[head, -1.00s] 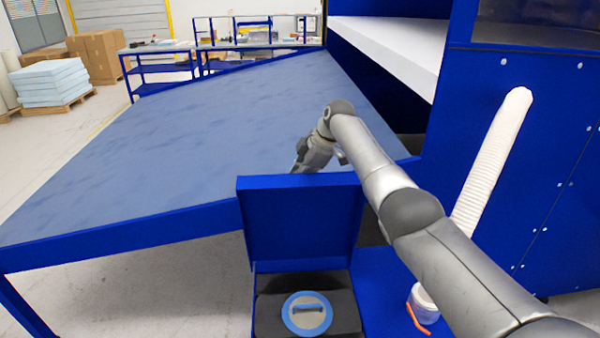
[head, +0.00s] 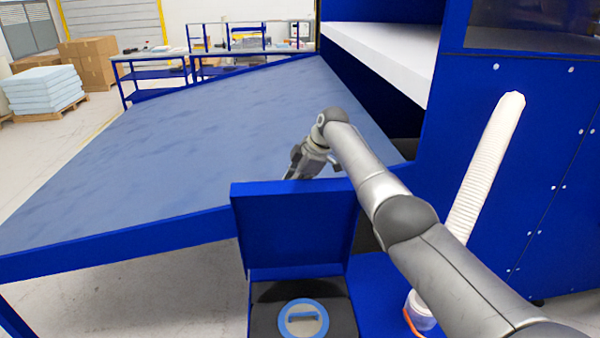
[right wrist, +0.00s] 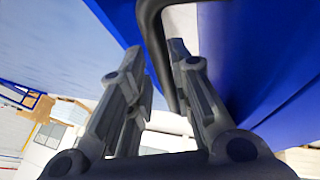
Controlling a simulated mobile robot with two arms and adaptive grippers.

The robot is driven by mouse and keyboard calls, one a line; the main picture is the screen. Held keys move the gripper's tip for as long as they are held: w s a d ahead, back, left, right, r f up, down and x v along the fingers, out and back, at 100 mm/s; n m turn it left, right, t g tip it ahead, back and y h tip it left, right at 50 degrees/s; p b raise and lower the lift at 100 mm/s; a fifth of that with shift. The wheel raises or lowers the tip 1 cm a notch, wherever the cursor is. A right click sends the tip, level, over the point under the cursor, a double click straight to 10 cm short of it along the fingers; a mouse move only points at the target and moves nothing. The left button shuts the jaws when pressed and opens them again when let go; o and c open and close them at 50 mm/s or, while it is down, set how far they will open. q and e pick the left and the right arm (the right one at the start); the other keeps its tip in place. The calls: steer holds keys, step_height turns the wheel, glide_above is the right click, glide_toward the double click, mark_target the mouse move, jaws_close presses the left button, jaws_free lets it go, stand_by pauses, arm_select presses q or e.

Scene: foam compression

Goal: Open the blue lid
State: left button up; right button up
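The blue lid (head: 295,228) stands raised, close to upright, at the back of an open blue box in the head view. My right gripper (head: 292,172) shows just behind the lid's top edge, its fingertips partly hidden by it. In the right wrist view my right gripper (right wrist: 152,72) has its two fingers spread apart. A dark curved bar (right wrist: 151,28), perhaps a handle, passes between or just beyond them, beside a blue panel (right wrist: 240,60). I cannot tell whether the fingers touch the bar. My left gripper is not in view.
Inside the box is a dark compartment with a round blue and grey piece (head: 303,318). A large blue-grey table (head: 180,150) lies behind and left. A tall blue cabinet (head: 545,150) with a white ribbed hose (head: 485,165) stands right. A white container (head: 421,312) sits near the hose's base.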

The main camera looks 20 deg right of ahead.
steer(key=v, duration=1.2)
steer(key=shift+s, duration=0.1)
